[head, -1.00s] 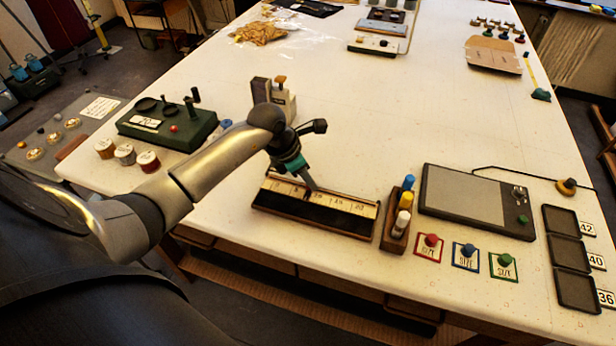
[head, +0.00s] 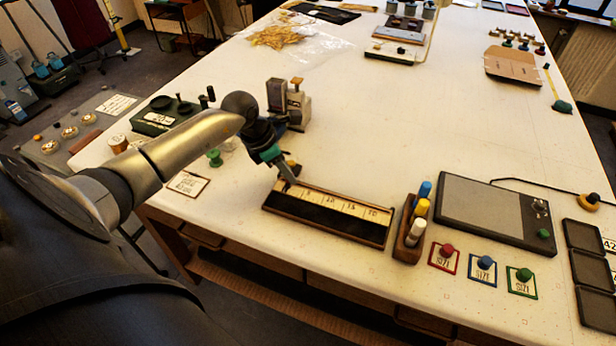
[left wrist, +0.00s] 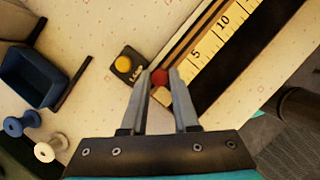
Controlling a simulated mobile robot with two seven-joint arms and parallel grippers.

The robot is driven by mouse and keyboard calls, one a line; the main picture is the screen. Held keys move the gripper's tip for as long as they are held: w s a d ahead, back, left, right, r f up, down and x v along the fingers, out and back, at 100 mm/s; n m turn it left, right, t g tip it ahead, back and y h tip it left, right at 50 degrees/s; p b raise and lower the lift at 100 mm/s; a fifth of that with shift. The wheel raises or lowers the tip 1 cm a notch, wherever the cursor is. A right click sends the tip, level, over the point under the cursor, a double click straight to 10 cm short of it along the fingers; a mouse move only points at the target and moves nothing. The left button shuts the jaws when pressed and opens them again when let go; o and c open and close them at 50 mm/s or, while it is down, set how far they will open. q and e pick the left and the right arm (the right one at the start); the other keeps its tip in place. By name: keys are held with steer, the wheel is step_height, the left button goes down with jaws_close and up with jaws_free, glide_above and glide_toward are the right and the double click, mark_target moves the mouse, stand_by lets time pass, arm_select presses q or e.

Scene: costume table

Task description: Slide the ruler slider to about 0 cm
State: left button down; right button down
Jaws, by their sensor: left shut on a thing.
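The ruler (head: 345,207) is a pale numbered scale in a dark wooden tray near the table's front edge. It also shows in the left wrist view (left wrist: 226,32), with the 5 and 10 marks readable. The red slider knob (left wrist: 159,77) sits below the 5 mark, close to the scale's low end; the exact reading is hidden by the fingers. My left gripper (head: 290,180) is at the left end of the ruler, and its fingers (left wrist: 160,80) are shut on the red knob. In the head view the knob is hidden. My right gripper is not in view.
A yellow button on a dark base (left wrist: 124,64) stands close beside the ruler's low end. A wooden holder with coloured pegs (head: 409,240) stands just right of the ruler. A grey tablet (head: 492,211) lies farther right. The middle of the table is clear.

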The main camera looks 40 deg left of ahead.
arm_select(q)
steer(key=shift+s+a, duration=0.2)
steer(key=shift+a, duration=0.35)
steer(key=c, duration=0.7)
jaws_free()
steer(key=shift+a, duration=0.15)
steer(key=shift+o, duration=0.2)
steer(key=v, duration=1.5)
steer(key=shift+r, duration=0.1)
